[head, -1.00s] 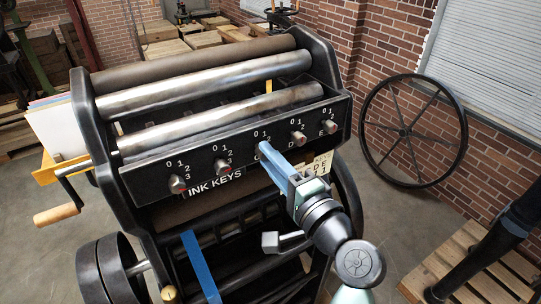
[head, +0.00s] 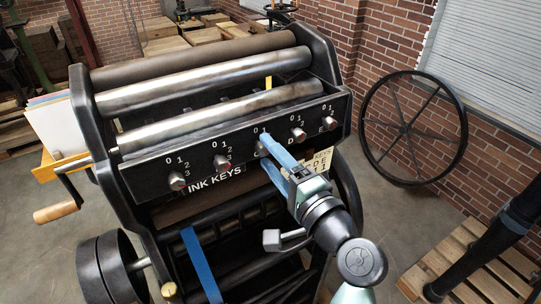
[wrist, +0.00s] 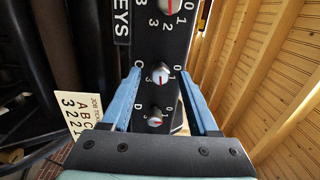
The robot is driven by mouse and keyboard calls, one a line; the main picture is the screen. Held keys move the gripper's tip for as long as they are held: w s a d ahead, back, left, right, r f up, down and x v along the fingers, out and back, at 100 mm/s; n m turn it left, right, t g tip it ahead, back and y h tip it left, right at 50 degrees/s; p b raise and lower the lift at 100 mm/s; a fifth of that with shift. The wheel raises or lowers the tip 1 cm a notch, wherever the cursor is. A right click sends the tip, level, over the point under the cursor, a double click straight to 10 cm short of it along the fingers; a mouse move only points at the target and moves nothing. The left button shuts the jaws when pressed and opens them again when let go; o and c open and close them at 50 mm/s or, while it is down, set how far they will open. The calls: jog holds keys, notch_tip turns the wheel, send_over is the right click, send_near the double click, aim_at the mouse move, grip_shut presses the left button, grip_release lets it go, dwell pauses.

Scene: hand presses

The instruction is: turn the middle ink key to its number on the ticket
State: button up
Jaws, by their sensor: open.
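The middle ink key C (wrist: 159,75) is a round knob with red on its face, on the black key rail (wrist: 150,45). My gripper (wrist: 160,73) is open, with one blue finger on each side of key C. I see gaps between key and fingers in the wrist view. In the head view my gripper (head: 266,148) reaches the rail and mostly hides key C. The key's exact pointer setting is too small to read surely. The ticket (wrist: 75,114) shows letters A, B, C with digits that look like 3, 2, 2; it also shows in the head view (head: 322,168), partly covered.
Key D (wrist: 155,118) sits close to key C, between my fingers' bases in the wrist view. Key E (head: 328,124) and two left keys, one here (head: 221,162), share the rail. Rollers (head: 210,80) lie above. A large spoked wheel (head: 404,128) leans at right.

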jog(key=b+v, duration=0.4)
jog(key=v, duration=0.8)
jog(key=shift+s+d+b, duration=0.2)
jog(key=shift+s+b, duration=0.1)
jog(key=shift+b, duration=0.05)
